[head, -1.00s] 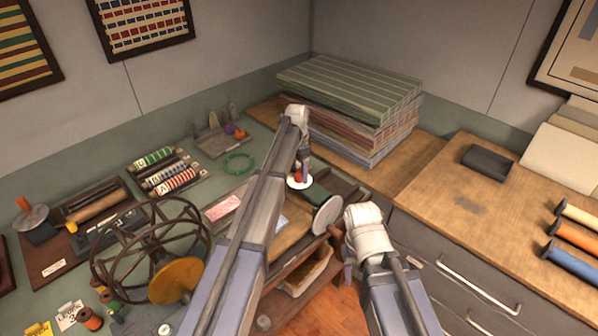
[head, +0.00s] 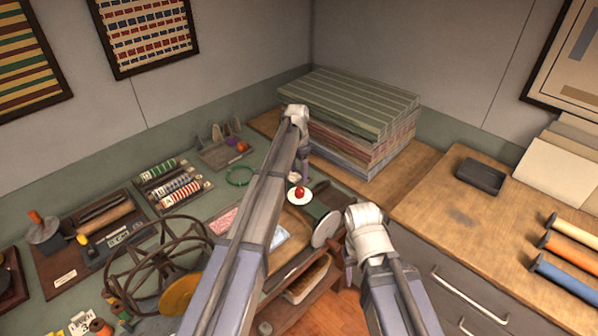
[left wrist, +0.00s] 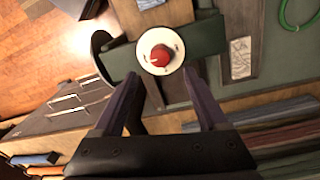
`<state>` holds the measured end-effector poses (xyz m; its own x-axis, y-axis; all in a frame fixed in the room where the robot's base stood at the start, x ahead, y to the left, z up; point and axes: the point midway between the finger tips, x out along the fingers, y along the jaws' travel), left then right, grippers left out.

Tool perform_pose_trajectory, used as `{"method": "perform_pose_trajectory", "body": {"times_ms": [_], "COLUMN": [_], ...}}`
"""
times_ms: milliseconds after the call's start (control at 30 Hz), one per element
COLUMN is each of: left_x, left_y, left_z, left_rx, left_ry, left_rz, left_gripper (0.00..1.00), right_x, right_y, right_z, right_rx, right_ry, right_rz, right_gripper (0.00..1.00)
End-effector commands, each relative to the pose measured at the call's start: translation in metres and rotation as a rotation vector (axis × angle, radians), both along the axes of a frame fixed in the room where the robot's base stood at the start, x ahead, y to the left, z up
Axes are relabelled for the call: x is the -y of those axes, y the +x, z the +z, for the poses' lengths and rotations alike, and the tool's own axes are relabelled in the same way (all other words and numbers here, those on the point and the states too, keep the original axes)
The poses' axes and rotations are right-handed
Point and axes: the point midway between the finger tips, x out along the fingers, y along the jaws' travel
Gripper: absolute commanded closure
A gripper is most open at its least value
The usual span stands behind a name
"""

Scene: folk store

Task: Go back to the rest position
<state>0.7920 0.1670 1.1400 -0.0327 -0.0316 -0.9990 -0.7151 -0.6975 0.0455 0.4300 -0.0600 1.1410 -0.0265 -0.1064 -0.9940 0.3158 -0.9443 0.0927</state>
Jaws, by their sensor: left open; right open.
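My left gripper (head: 300,176) hangs from its wrist above a small red ball-like thing (head: 299,191) on a round white disc (head: 306,198). In the left wrist view the two fingers (left wrist: 164,98) stand apart with nothing between them. The red thing (left wrist: 161,56) and the white disc (left wrist: 149,57) lie beyond the fingertips, clear of them. My right gripper (head: 349,270) is low at the middle, in front of the drawers, mostly hidden by its own wrist; nothing is visibly held.
A tall stack of folded striped cloth (head: 350,105) stands in the corner behind my left gripper. A spoked wheel (head: 155,262) and thread spools (head: 172,182) are on the left bench.

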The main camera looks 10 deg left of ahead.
Motion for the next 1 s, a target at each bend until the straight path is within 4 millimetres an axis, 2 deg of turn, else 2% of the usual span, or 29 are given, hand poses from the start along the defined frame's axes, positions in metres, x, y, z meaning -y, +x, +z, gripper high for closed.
{"method": "perform_pose_trajectory", "body": {"times_ms": [400, 467, 533, 567, 667, 800, 900, 1000], "left_x": [0.000, 0.004, 0.015, 0.021, 0.047, 0.080, 0.094, 0.102], "left_y": [-0.001, -0.008, -0.027, -0.040, -0.096, -0.189, -0.249, -0.298], "left_z": [-0.001, -0.005, -0.014, -0.020, -0.045, -0.081, -0.102, -0.120], "left_rx": [0.000, -0.001, -0.003, -0.004, -0.008, -0.006, 0.000, 0.008], "left_ry": [0.000, 0.002, 0.008, 0.012, 0.035, 0.074, 0.099, 0.121], "left_rz": [0.000, 0.005, 0.021, 0.034, 0.094, 0.206, 0.283, 0.352], "left_gripper": [0.25, 0.25, 0.25, 0.25, 0.25, 0.25, 0.25, 0.25], "right_x": [0.000, 0.000, 0.000, 0.000, 0.000, 0.000, 0.000, 0.000], "right_y": [0.000, 0.000, 0.000, 0.000, 0.000, 0.000, 0.000, 0.000], "right_z": [-0.001, -0.005, -0.014, -0.020, -0.044, -0.081, -0.103, -0.120], "right_rx": [0.000, 0.000, 0.000, 0.000, 0.000, 0.001, 0.001, 0.001], "right_ry": [0.000, 0.000, 0.000, 0.000, -0.001, -0.001, -0.001, -0.002], "right_rz": [0.000, 0.000, 0.001, 0.001, 0.003, 0.006, 0.008, 0.009], "right_gripper": [0.50, 0.50, 0.50, 0.50, 0.50, 0.50, 0.50, 0.50]}}
